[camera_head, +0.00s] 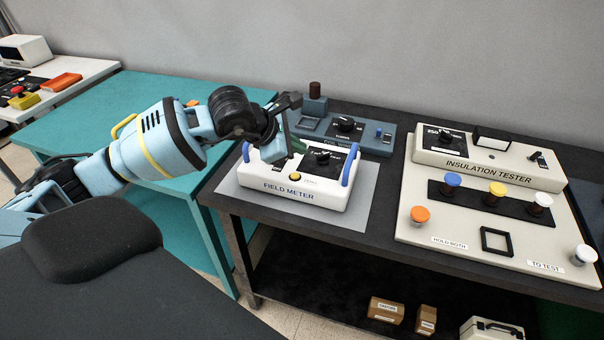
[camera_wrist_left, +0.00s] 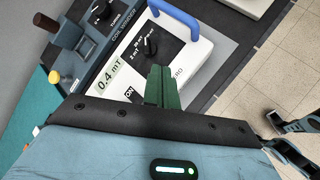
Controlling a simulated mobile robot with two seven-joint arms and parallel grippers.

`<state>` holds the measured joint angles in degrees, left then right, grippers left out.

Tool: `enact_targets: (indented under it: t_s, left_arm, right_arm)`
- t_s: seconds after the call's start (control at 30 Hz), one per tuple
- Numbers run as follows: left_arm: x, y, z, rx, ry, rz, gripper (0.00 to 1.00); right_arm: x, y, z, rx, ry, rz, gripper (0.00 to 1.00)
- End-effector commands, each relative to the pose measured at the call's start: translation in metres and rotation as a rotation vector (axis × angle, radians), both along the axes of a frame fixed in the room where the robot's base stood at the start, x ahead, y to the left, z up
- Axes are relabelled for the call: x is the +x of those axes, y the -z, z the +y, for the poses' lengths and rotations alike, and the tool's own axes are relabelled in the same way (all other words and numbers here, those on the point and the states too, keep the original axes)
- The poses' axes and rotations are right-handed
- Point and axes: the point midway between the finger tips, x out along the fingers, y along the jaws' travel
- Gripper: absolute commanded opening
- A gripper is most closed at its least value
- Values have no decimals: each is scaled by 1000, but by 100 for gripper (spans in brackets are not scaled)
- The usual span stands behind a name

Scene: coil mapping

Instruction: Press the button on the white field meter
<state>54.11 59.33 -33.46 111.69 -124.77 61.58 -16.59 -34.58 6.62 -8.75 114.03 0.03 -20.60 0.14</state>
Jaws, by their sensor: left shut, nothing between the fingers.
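The white field meter (camera_head: 335,192) sits on a grey mat on the dark bench, with blue handles at its sides. A yellow button (camera_head: 295,177) shows on its front part, beside a black dial. My left gripper (camera_head: 297,147) is shut and empty over the meter's left part, behind the button in the head view. In the left wrist view, its green fingers (camera_wrist_left: 161,80) point at the face of the meter (camera_wrist_left: 188,65). A display there reads 0.4 mT, with ON lit near it. The yellow button does not show there, and the fingers cover part of the face. I cannot tell whether the fingers touch the meter.
The blue-grey coil winder (camera_head: 372,133) stands close behind the meter. The insulation tester (camera_head: 485,215), with several coloured knobs, lies to the right. A teal table (camera_head: 90,120) is on the left. Boxes sit on the lower shelf.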

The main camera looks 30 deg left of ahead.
Motion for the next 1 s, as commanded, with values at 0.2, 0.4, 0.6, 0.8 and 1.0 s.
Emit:
enact_targets:
  t_s: [0.2, 0.4, 0.6, 0.8, 1.0]
  left_arm:
    - [7, -16, 25, 104, -36, -36, 0]
    - [7, -17, 26, 110, -38, -38, 0]
    - [7, -15, 26, 108, -37, -37, 0]
    - [7, -5, 26, 109, -37, -34, 0]
    - [7, 16, 25, 108, -37, -32, 0]
  right_arm:
    - [0, 1, -1, -3, -5, 0, 22]
    - [0, 1, -1, -3, -5, 1, 22]
    - [-4, 2, 2, 5, 4, 10, 22]
    - [-10, 9, 3, 7, 7, 26, 22]
    - [-20, 22, 3, 6, 6, 51, 22]
